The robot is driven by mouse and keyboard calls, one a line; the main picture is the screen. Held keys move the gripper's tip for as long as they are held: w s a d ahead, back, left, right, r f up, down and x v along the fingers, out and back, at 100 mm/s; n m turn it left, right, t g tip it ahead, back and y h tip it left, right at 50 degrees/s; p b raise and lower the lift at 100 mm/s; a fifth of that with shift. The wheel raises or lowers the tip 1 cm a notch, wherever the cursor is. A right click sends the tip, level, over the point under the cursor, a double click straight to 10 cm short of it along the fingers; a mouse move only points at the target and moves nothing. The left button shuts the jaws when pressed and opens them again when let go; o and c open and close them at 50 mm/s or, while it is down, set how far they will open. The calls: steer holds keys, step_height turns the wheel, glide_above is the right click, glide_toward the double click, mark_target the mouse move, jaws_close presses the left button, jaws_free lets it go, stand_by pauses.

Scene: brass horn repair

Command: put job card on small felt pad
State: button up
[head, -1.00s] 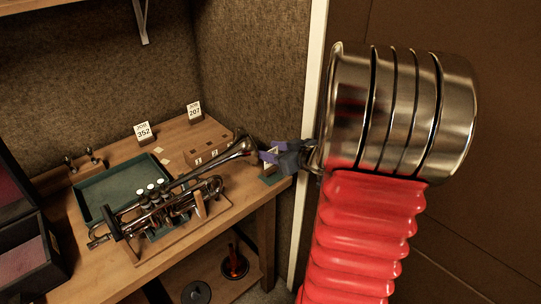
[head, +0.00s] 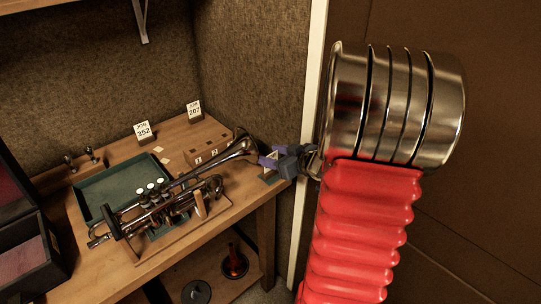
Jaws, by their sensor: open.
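A small green felt pad (head: 269,180) lies at the right end of the bench. A small pale card (head: 270,173) stands on or just above it, partly hidden by my gripper; its print is too small to read and contact cannot be told. My gripper (head: 272,157), with blue-violet fingers, is open right at the card's top. Two other white job cards stand at the back of the bench: JOB 352 (head: 143,131) and JOB 207 (head: 194,111).
A trumpet (head: 168,202) rests on a wooden stand, its bell reaching close to my gripper. A green tray (head: 95,196) lies behind it. A wooden block with numbered tags (head: 208,150) is left of the bell. A dark open case (head: 35,255) stands at left.

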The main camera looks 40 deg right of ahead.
steer(key=v, duration=1.2)
stand_by(0.8)
